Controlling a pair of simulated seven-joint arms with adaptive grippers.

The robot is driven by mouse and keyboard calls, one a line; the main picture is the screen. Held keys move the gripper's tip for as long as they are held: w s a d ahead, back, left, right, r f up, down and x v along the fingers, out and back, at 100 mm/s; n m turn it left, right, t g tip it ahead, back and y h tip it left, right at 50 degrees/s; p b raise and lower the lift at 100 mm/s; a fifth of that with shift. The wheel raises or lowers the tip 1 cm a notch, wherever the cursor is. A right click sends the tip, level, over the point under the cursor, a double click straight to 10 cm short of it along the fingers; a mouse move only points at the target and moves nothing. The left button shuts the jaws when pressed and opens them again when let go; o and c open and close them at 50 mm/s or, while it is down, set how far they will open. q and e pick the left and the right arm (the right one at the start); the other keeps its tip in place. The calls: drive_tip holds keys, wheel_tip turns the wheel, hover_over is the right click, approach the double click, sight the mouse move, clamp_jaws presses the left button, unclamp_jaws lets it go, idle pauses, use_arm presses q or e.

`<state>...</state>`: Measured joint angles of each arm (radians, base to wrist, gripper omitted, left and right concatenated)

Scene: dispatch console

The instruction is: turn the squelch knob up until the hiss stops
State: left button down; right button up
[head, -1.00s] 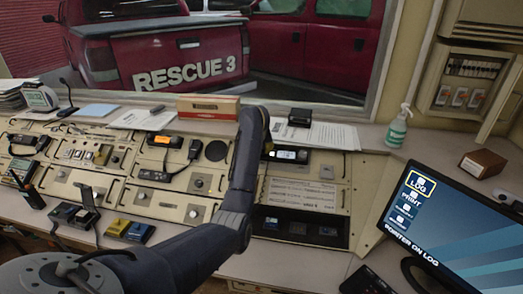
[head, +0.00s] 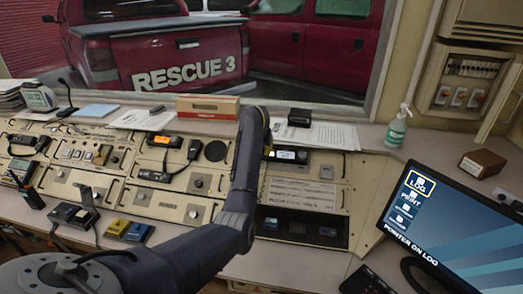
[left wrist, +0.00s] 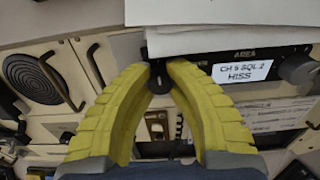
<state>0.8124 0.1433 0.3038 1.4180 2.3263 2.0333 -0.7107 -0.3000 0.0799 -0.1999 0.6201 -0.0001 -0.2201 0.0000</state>
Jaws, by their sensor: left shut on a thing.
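The squelch knob (left wrist: 159,82) is a small dark knob at the left end of a black radio unit. My left gripper (left wrist: 159,70) has its two yellow ribbed fingers closed on the knob from both sides. The radio's display (left wrist: 241,71) reads "CH 5 SQL 2 HISS". My arm hides the knob there. My right gripper is not in view.
White papers (left wrist: 220,38) lie over the top of the radio in the wrist view. A larger dark knob (left wrist: 297,69) sits right of the display. A round speaker grille (head: 216,151) is to the left. A monitor (head: 445,235) stands at the right.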

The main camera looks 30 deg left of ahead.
use_arm(q)
drive_tip(key=shift+w+a+r, duration=0.1)
drive_tip(key=shift+a+r, duration=0.05)
drive_tip(key=shift+r, duration=0.25)
drive_tip(key=c, duration=1.6)
unclamp_jaws()
drive_tip(key=shift+o, duration=0.7)
drive_tip(key=shift+f, duration=0.25)
drive_tip(key=v, duration=1.2)
drive_tip(key=shift+r, duration=0.1)
